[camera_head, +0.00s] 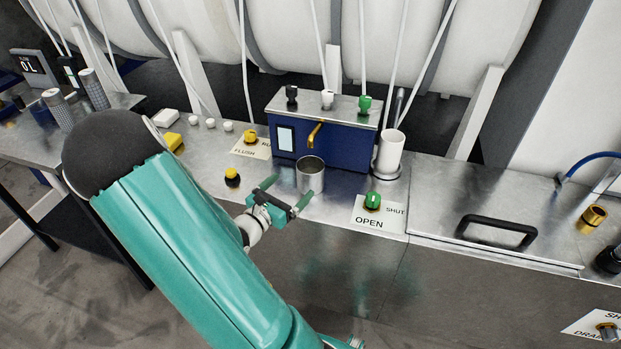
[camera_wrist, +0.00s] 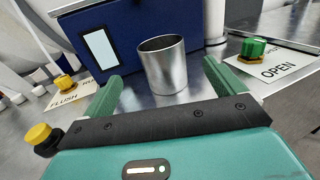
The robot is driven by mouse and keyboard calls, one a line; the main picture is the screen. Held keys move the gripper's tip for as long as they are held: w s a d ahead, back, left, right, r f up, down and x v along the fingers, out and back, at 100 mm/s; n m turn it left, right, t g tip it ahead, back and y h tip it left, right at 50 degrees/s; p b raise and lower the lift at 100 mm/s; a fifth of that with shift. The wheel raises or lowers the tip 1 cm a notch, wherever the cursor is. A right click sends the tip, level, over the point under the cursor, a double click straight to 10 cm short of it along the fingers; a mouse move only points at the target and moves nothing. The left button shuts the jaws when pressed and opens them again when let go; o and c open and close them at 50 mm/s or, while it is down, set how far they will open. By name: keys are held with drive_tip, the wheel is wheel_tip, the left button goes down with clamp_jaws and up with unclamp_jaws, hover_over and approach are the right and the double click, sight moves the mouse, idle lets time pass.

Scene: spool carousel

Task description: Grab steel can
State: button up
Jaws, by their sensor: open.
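The steel can (camera_head: 311,176) stands upright and open-topped on the metal counter, in front of the blue box and below its brass spout. It also shows in the wrist view (camera_wrist: 163,68), just beyond my fingers and roughly centred between them. My gripper (camera_head: 289,191) is open, its green fingers pointing at the can from the front left; in the wrist view the two fingers (camera_wrist: 156,88) lie left and right of the can's lower part. The can appears free of both fingers, though the exact gap is hard to tell.
The blue box (camera_head: 348,148) stands close behind the can. A green knob (camera_head: 373,200) on an OPEN/SHUT plate is at right, a yellow-topped black knob (camera_head: 232,177) at left. A white cup stack (camera_head: 390,153) stands behind right. A handled lid (camera_head: 497,231) lies farther right.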

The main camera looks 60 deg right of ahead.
sight(318, 161)
drive_tip(key=d, duration=0.3)
drive_tip(key=s+d, duration=0.1)
drive_tip(key=d, duration=0.6)
drive_tip(key=shift+s+r, duration=0.1)
drive_tip(key=shift+s, duration=0.3)
drive_tip(key=c, duration=1.2)
